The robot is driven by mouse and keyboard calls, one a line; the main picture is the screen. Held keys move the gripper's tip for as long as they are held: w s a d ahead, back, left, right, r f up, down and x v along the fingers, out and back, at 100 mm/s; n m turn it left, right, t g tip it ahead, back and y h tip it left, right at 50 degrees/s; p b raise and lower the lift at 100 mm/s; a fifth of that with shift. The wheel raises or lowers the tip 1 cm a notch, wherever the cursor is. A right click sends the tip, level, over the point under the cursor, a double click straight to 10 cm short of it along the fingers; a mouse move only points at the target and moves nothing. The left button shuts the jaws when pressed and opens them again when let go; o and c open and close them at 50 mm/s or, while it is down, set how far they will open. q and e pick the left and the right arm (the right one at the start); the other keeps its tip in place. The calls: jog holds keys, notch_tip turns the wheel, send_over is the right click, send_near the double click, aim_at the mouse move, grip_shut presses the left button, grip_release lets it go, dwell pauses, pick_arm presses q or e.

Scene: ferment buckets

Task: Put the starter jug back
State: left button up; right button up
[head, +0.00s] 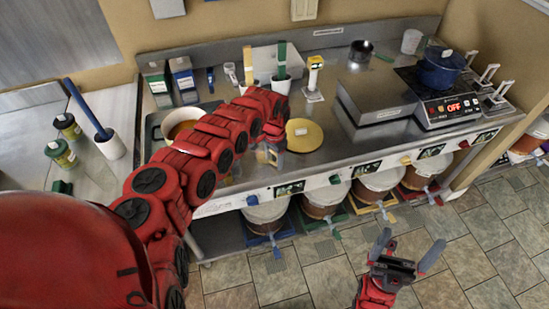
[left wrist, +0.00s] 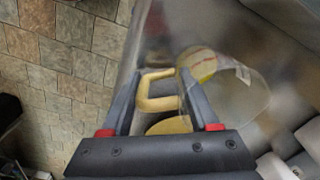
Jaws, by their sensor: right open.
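The starter jug (head: 272,155) is a clear vessel with a yellow handle, by the front of the steel counter. My left gripper (head: 272,133) is at its top and hides part of it. In the left wrist view, the jug (left wrist: 238,97) is at the right, and its handle (left wrist: 155,103) fills the gap between the left fingers (left wrist: 158,76). They look shut on it. Whether the jug's base touches the counter is not clear. A yellow round pad (head: 305,135) lies just right of the jug. My right gripper (head: 407,250) is open and empty, over the floor.
The steel counter (head: 335,150) holds a basin (head: 157,128) at left, cartons (head: 182,75) and upright tools behind, and a raised steel box (head: 378,95). A blue pot (head: 440,68) stands on the hob at right. Several buckets (head: 323,198) stand below the counter's front edge.

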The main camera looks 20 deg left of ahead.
pick_arm(q)
jog(key=o, duration=0.4)
jog(key=shift+w+d+f, duration=0.15)
jog(key=shift+w+d, duration=0.05)
jog(key=shift+s+a, duration=0.1)
jog(key=shift+r+p, duration=0.3)
jog(key=shift+r, duration=0.3)
notch_tip(320, 180, up, 10)
jog(key=b, duration=0.3)
jog(key=shift+r, duration=0.7)
